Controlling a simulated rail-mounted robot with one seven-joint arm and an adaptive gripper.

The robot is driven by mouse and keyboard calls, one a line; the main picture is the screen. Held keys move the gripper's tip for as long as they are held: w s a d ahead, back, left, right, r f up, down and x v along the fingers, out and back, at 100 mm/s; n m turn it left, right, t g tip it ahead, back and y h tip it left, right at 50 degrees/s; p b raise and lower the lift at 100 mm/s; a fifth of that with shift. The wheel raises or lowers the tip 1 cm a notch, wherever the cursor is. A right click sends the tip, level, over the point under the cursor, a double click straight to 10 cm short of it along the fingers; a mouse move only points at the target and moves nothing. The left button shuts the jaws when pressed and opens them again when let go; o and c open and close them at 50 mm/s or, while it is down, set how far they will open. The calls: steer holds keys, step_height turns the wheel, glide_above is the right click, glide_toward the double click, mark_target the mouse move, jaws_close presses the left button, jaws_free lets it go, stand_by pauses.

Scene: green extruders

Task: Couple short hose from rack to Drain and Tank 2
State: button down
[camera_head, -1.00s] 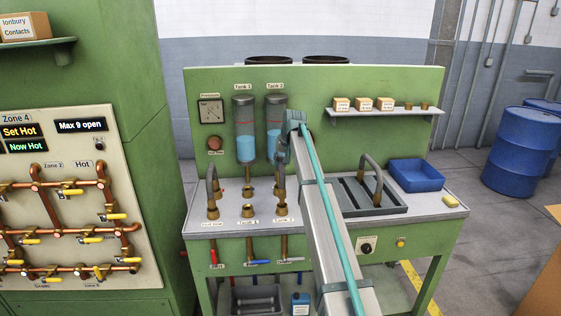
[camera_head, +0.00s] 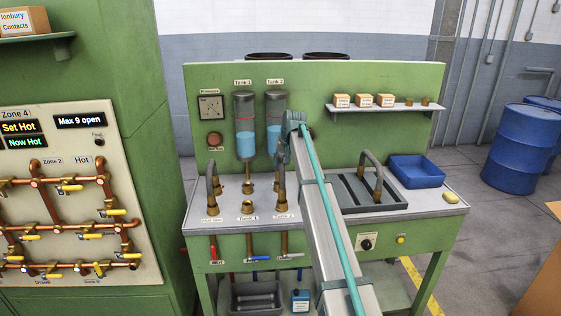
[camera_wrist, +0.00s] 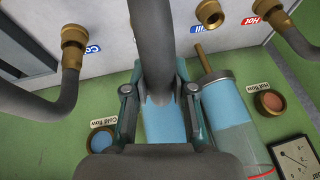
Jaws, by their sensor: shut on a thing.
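My gripper (camera_wrist: 157,105) is shut on a grey hose (camera_wrist: 155,50); the hose runs away from the camera and its far end is out of the wrist view. In the head view my gripper (camera_head: 283,148) is in front of the Tank 2 cylinder (camera_head: 276,112), and a brass end shows below it above the bench. I cannot tell if that end touches a fitting. The Tank 1 cylinder (camera_head: 245,125) stands left. A brass Tank 1 fitting (camera_head: 248,206) stands on the bench. Another arched hose (camera_head: 372,174) stands on the dark rack (camera_head: 400,203).
A shelf (camera_head: 385,108) with small boxes is above. My arm crosses the bench's middle.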

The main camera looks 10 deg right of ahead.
steer(key=shift+f, duration=0.25)
steer(key=c, duration=0.9)
jaws_free()
